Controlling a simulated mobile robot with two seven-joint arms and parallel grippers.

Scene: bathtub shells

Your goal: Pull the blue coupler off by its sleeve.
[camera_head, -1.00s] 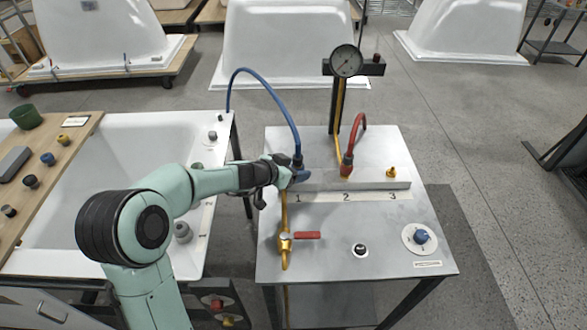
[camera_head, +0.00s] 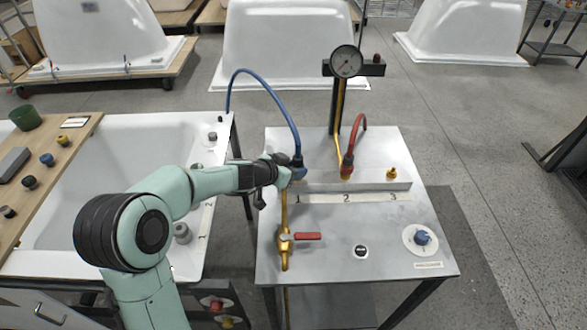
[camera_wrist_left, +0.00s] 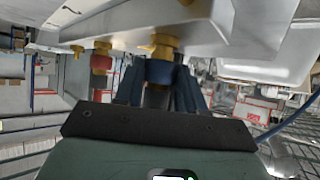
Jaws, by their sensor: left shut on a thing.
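The blue coupler (camera_head: 298,161) stands at port 1, at the left end of the metal manifold bar (camera_head: 365,185), with a blue hose (camera_head: 262,76) arching from it. My left gripper (camera_head: 297,174) is shut on the coupler. My right gripper is not in view.
A red coupler (camera_head: 347,164) with a red hose is at port 2, and a bare brass fitting (camera_head: 392,174) is at port 3. A red-handled valve (camera_head: 306,236) and a blue knob (camera_head: 421,237) are nearer. A gauge (camera_head: 346,62) stands behind.

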